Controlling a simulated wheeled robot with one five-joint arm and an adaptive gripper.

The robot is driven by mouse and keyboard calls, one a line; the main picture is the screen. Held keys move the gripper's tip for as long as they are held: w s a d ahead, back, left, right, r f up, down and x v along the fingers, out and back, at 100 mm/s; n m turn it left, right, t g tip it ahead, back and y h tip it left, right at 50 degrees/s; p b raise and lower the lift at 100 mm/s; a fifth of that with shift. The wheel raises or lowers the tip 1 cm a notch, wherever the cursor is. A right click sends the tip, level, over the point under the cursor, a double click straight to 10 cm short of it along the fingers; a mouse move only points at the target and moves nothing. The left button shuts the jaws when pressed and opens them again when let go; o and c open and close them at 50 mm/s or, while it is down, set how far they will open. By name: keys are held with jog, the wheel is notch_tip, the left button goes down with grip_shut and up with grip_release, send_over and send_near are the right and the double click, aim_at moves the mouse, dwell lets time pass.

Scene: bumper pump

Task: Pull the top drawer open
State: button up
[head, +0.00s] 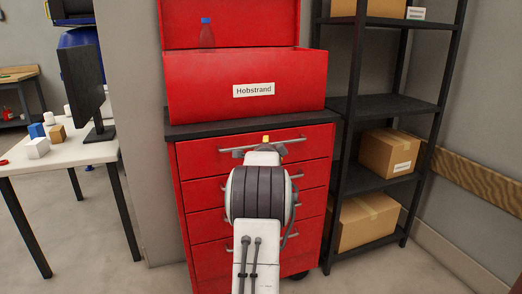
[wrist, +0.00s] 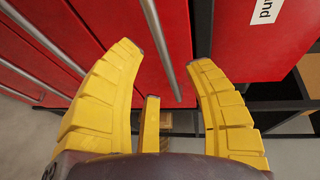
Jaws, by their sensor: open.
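The red cabinet's top drawer (head: 205,157) is the uppermost drawer under the dark top and looks flush with the front. Its grey bar handle (head: 297,142) runs across it, partly hidden behind my arm. My gripper (head: 266,141) is in front of that handle, near the middle of the drawer. In the wrist view, my gripper (wrist: 172,57) is open, its yellow fingers spread on either side of the top handle (wrist: 161,45), with nothing clamped. The bar runs between the fingertips, but I cannot tell whether they touch it.
A black shelf (head: 392,105) with cardboard boxes stands close on the right. A white table (head: 80,156) with a monitor is on the left.

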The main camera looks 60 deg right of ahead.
aim_at(250, 136)
jog(key=shift+x, duration=3.3)
jog(key=shift+c, duration=0.3)
grip_shut()
